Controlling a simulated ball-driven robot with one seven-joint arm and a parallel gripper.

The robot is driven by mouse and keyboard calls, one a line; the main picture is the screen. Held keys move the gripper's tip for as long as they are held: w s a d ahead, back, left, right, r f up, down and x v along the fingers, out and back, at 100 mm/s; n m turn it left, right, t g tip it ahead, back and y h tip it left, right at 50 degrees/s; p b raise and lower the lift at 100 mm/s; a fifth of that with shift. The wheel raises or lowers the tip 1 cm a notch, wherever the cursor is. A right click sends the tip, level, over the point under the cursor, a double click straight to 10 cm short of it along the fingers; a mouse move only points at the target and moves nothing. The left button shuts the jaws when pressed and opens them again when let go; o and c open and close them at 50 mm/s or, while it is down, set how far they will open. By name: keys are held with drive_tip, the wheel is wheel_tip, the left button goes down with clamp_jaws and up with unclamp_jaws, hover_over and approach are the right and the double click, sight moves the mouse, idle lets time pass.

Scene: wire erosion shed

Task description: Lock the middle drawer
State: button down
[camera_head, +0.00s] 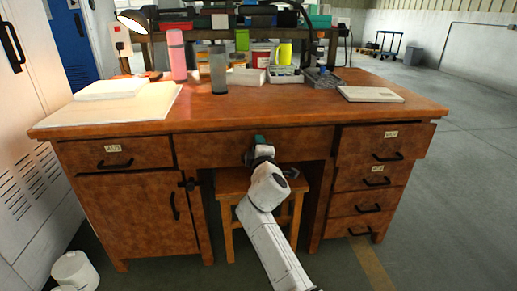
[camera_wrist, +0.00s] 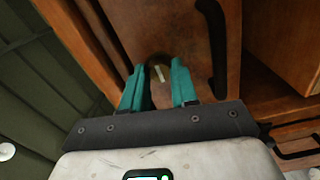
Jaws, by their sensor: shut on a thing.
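The middle drawer (camera_head: 215,147) is the wide wooden front under the centre of the desktop. It looks shut in the head view. My gripper (camera_head: 257,143) is at this front, near its middle. In the wrist view my gripper's teal fingers (camera_wrist: 158,90) stand either side of a small dark rounded piece with a pale strip, which looks like a key (camera_wrist: 160,73), and are shut on it. Its tip and any keyhole are hard to make out. A black bar handle (camera_wrist: 216,50) lies just right of the fingers in the wrist view.
A wooden stool (camera_head: 232,187) stands under the desk, close to my arm. The top right drawer (camera_head: 375,143) appears to stick out a little. A left cabinet door (camera_head: 135,213) is shut. The desktop (camera_head: 225,112) holds jars, papers and tools. Open floor lies to the right.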

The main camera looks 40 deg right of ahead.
drive_tip(key=shift+f, duration=0.1)
idle(0.4)
drive_tip(key=c, duration=0.9)
unclamp_jaws()
drive_tip(key=shift+o, duration=0.2)
drive_tip(key=p+v, duration=0.3)
drive_tip(key=v, duration=0.7)
drive_tip(key=shift+s+a, duration=0.25)
drive_tip(key=shift+s, duration=0.1)
